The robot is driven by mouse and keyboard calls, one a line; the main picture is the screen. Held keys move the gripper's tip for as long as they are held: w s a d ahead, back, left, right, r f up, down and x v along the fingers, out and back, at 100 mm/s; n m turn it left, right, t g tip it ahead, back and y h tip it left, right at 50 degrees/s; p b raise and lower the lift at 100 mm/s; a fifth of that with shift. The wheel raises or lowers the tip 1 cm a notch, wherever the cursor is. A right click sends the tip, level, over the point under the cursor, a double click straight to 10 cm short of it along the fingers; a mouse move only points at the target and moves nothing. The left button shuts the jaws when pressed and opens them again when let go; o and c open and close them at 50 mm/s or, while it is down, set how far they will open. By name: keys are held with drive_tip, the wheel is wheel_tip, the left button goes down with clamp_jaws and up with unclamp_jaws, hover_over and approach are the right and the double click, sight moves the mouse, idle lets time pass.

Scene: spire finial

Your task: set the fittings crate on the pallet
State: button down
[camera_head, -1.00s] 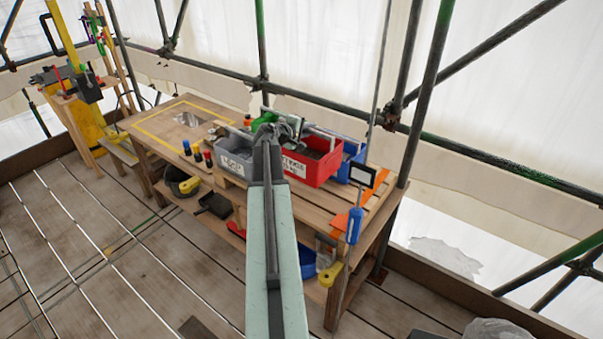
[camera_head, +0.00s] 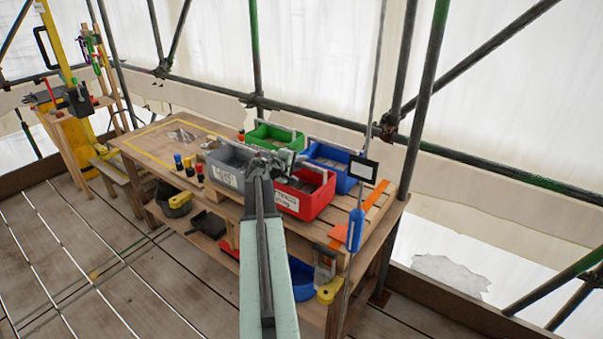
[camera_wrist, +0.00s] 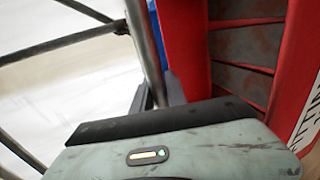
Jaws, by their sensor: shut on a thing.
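The red crate (camera_head: 312,197), with a white label that seems to read fittings, is at the right of the group of crates on the bench. Its handle bar (camera_wrist: 143,40) runs between my fingers in the wrist view, where the red wall (camera_wrist: 183,45) and the grey divided inside also show. My gripper (camera_head: 287,159) is shut on this handle. My arm covers the crate's left part. I cannot tell whether its base touches the wood below. Wooden slats (camera_head: 228,207) show under the grey crate; I cannot tell how much of them is the pallet.
The grey labelled crate (camera_head: 226,174) stands close to the left. The green crate (camera_head: 262,137) is behind and the blue crate (camera_head: 342,182) is behind to the right. The bench's left part (camera_head: 150,143) is mostly clear.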

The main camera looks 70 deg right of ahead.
wheel_tip(320, 180, down, 3)
drive_tip(key=shift+f+b, duration=0.1)
drive_tip(key=shift+b, duration=0.9)
drive_tip(key=shift+r, duration=0.3)
drive_tip(key=c, duration=1.3)
unclamp_jaws()
drive_tip(key=shift+p, duration=0.3)
drive_tip(key=p+v, duration=0.4)
drive_tip(key=v, duration=0.8)
drive_tip(key=shift+r, duration=0.1)
